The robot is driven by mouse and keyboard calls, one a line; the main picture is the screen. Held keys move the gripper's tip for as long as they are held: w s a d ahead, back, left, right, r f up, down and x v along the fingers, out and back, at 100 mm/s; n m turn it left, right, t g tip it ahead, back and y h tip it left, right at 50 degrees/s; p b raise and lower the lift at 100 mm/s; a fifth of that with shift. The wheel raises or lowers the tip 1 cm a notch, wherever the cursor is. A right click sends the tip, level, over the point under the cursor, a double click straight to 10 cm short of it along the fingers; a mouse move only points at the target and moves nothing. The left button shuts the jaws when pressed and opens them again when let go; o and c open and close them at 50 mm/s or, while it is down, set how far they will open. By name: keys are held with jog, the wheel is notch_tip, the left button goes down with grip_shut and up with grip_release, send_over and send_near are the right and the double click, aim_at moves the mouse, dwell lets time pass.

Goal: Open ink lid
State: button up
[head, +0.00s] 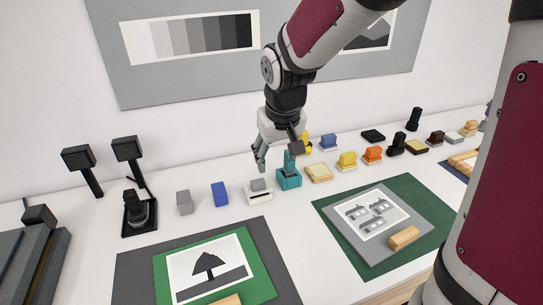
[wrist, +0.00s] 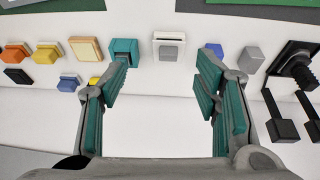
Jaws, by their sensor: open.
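I cannot tell for certain which object is the ink lid. A white box with a grey raised top (head: 258,191) stands on the white table; in the wrist view the box (wrist: 169,48) lies beyond the gap between my fingers. A teal box (head: 288,182) stands just right of it, and the teal box also shows in the wrist view (wrist: 124,46) beyond my left finger. My gripper (head: 275,164) hangs above these boxes, fingers spread and pointing down. In the wrist view my gripper (wrist: 164,70) is open, with nothing between its teal pads.
A blue block (head: 220,194) and a grey block (head: 184,202) stand left of the white box. A wooden-edged pad (head: 319,172) and yellow (head: 347,161) and orange (head: 372,154) pieces stand to the right. Picture mats (head: 325,210) lie in front. The wall rises behind.

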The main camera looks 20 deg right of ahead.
jog(key=shift+s+a+r+t+y+b, duration=0.2)
jog(key=shift+s+a+r+y+b, duration=0.3)
jog(key=shift+s+r, duration=0.4)
jog(key=shift+s+a+r+t+y+b, duration=0.25)
jog(key=shift+s+a+r+y, duration=0.35)
jog(key=shift+s, duration=0.45)
jog(key=s+d+r+h, duration=0.1)
jog(key=s+r, duration=0.1)
jog(key=s, duration=0.6)
jog(key=s+d+r+h, duration=0.1)
jog(key=s+r, duration=0.2)
jog(key=s, duration=0.5)
jog(key=p, duration=0.5)
send_over(258, 181)
jog(key=s, duration=0.7)
notch_tip(258, 181, down, 12)
jog(key=f, duration=0.1)
jog(key=x, duration=0.5)
jog(key=p+x, duration=0.1)
jog(key=x, duration=0.8)
jog(key=shift+w+a+f, duration=0.15)
jog(key=shift+w+a, duration=0.1)
jog(key=shift+w, duration=0.15)
grip_shut()
